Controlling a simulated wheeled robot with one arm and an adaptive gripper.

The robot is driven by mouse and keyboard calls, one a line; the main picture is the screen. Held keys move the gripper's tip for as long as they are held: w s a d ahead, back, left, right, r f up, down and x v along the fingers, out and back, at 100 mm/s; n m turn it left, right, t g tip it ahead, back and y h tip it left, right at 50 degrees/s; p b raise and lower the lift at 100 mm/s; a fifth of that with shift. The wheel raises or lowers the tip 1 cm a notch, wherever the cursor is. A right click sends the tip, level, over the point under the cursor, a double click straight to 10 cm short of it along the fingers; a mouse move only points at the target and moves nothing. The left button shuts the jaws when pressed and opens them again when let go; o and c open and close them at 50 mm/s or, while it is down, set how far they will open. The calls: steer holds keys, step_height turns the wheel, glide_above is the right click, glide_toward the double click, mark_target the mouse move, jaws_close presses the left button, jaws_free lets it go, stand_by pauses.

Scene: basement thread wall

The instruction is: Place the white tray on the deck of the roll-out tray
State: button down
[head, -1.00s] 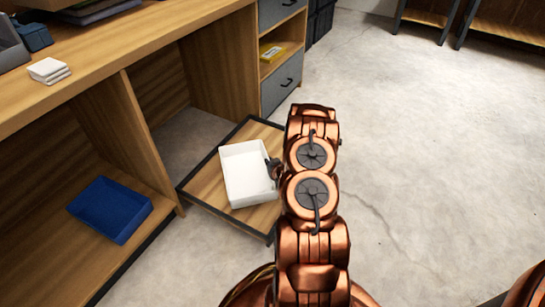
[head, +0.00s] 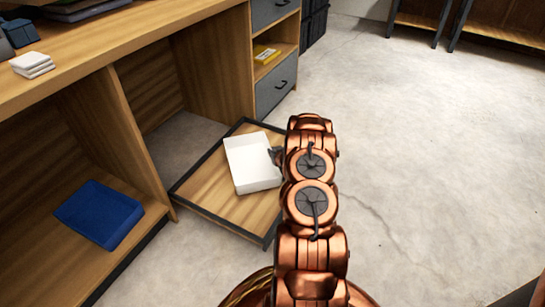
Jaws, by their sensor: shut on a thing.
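The white tray (head: 252,160) is at the roll-out tray, over the wooden deck (head: 210,190) with its dark rim. Whether it touches the deck or is held just above it, I cannot tell. My gripper (head: 276,156) is shut on the white tray's right side; only a small dark part of it shows, and my copper arm hides the rest. The arm also covers part of the roll-out tray's right side.
A blue tray (head: 99,213) lies on the cabinet's lower shelf at left. White square pieces (head: 32,64) sit on the worktop. A yellow box (head: 266,54) is in an open cubby above a grey drawer (head: 276,86). The concrete floor (head: 430,170) at right is clear.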

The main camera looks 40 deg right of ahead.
steer(key=shift+f, duration=0.9)
steer(key=shift+r, duration=0.1)
steer(key=c, duration=1.3)
jaws_free()
